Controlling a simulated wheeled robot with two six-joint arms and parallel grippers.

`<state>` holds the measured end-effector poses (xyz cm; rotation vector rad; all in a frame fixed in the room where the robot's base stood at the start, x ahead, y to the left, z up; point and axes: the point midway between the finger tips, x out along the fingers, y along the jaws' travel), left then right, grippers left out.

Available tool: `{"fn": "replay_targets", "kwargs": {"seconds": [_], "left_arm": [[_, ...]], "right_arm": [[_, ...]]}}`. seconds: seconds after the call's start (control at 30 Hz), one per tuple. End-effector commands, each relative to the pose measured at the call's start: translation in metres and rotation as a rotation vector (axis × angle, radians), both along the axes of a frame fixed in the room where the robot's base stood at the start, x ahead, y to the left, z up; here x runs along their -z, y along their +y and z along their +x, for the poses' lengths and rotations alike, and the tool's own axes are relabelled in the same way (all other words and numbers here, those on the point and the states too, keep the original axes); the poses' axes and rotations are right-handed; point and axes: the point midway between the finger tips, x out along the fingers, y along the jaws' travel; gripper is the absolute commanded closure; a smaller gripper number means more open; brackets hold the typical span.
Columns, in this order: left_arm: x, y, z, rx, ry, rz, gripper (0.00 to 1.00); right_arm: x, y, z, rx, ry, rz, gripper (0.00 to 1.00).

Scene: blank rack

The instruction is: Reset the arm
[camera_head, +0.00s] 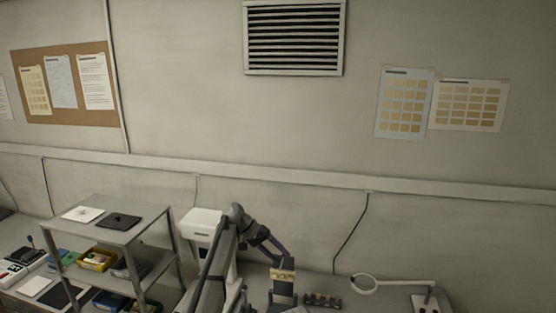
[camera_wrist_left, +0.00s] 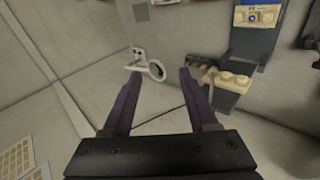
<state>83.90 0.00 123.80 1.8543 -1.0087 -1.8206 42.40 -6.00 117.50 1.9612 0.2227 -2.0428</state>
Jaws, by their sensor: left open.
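My left arm rises from the bottom middle of the head view and bends over to the right. Its gripper (camera_head: 281,251) is in the air just above a dark grey device with a tan block on it. In the left wrist view the two purple fingers (camera_wrist_left: 158,76) are spread apart with nothing between them. The tan block (camera_wrist_left: 234,81) shows beyond the right finger; it also shows in the head view (camera_head: 282,275). I cannot tell the gap between gripper and device. My right gripper is in neither view.
A grey shelf rack (camera_head: 112,233) with trays and boxes stands at left. A white machine (camera_head: 203,224) is behind my arm. A dark rack with small pieces (camera_head: 322,301) and a ring lamp (camera_head: 365,284) are at right.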

Motion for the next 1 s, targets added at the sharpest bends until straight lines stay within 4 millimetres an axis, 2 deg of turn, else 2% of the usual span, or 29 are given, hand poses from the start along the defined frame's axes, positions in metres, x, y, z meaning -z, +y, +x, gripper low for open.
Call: {"fn": "replay_targets", "kwargs": {"seconds": [0.3,0.43,0.57,0.67,0.77,0.8,0.9,1.0], "left_arm": [[0.032,-0.008,-0.047,0.013,0.01,0.083,0.41],[0.053,-0.013,-0.078,0.023,0.015,0.141,0.41],[0.08,-0.015,-0.121,0.033,0.018,0.22,0.41],[0.105,-0.015,-0.162,0.043,0.018,0.297,0.41],[0.14,-0.01,-0.22,0.055,0.013,0.404,0.41],[0.155,-0.005,-0.246,0.059,0.008,0.457,0.41],[0.188,0.01,-0.306,0.067,-0.011,0.584,0.41],[0.211,0.027,-0.353,0.07,-0.035,0.694,0.41]], "right_arm": [[0.02,0.0,0.0,-0.001,0.0,0.0,0.5],[0.033,0.0,0.001,-0.001,-0.001,-0.001,0.5],[0.05,0.0,0.001,-0.002,-0.001,-0.001,0.5],[0.067,0.0,0.001,-0.003,-0.001,-0.001,0.5],[0.092,0.0,0.001,-0.004,-0.002,0.0,0.5],[0.104,0.0,0.001,-0.004,-0.002,-0.001,0.5],[0.129,0.0,0.001,-0.006,-0.002,-0.001,0.5],[0.148,0.0,0.002,-0.007,-0.003,-0.001,0.5]]}}
